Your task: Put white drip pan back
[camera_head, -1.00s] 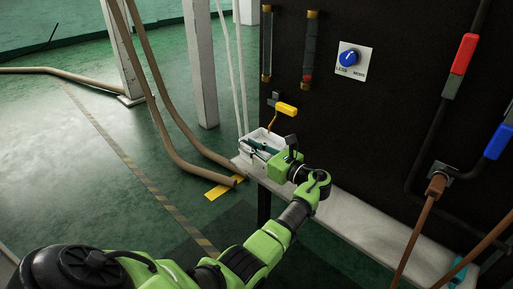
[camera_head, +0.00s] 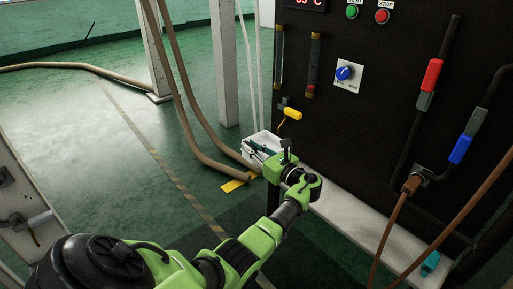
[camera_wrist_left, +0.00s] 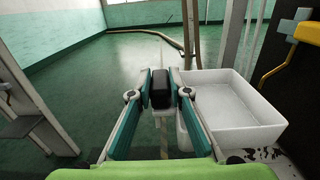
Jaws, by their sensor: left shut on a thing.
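The white drip pan (camera_head: 253,156) is at the far left end of the pale ledge, below the yellow-handled valve. In the left wrist view the pan (camera_wrist_left: 240,103) is an open, empty white box right of the fingers. I cannot tell whether the pan rests on the ledge. My right gripper is not in view.
The dark machine panel with the yellow valve (camera_head: 292,113) stands just behind the pan. The pale ledge (camera_head: 350,205) runs along its foot. Brown hoses (camera_head: 190,130) and a white post (camera_head: 223,70) are left of the pan. The green floor further left is open.

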